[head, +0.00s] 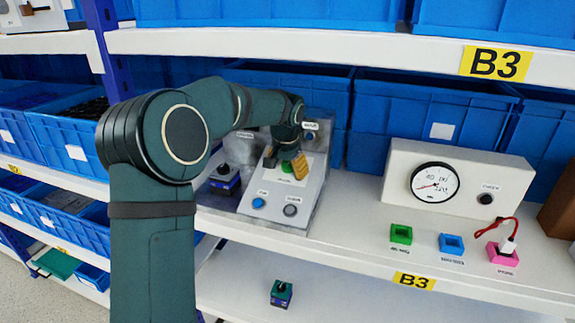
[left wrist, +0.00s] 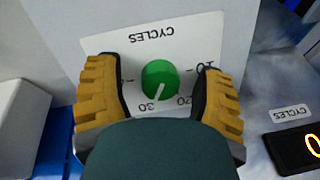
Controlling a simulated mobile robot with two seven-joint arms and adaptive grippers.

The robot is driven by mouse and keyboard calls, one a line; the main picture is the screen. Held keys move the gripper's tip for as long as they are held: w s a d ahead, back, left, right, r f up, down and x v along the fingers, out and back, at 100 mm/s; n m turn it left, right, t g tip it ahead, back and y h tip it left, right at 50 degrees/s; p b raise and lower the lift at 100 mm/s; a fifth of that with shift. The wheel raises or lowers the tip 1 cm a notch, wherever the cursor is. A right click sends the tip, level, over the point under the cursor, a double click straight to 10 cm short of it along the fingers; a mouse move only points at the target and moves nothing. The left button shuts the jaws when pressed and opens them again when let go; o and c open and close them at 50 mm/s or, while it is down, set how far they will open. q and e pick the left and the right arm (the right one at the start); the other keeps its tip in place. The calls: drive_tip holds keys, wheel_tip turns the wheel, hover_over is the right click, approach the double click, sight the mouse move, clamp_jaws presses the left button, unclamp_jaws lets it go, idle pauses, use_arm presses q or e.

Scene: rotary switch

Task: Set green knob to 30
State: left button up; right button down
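The green knob (left wrist: 160,80) sits on a white dial plate (left wrist: 150,48) marked CYCLES, with 10, 20 and 30 around it. Its white pointer line is directed between 20 and 30, closer to 30. In the head view the green knob (head: 287,167) shows on the sloped grey panel (head: 308,188), partly behind my gripper. My left gripper (left wrist: 160,92) is open, with one yellow finger on each side of the knob and a visible gap to it on both sides. In the head view my left gripper (head: 296,166) is over the panel. My right gripper is not in view.
A blue button (head: 258,203) and a grey button (head: 290,210) are lower on the panel. A white gauge box (head: 400,170) stands to the right. Green (head: 401,234), blue (head: 451,244) and pink (head: 502,256) sockets are on the shelf. Blue bins (head: 430,115) stand behind.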

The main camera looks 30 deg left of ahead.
sight(288, 165)
use_arm(q)
drive_tip(key=shift+r, duration=0.2)
drive_tip(key=v, duration=0.4)
drive_tip(key=shift+d+r, duration=0.1)
drive_tip(key=shift+r, duration=0.2)
drive_tip(key=s+d, duration=0.5)
drive_tip(key=s, duration=0.6)
drive_tip(key=shift+d, duration=0.25)
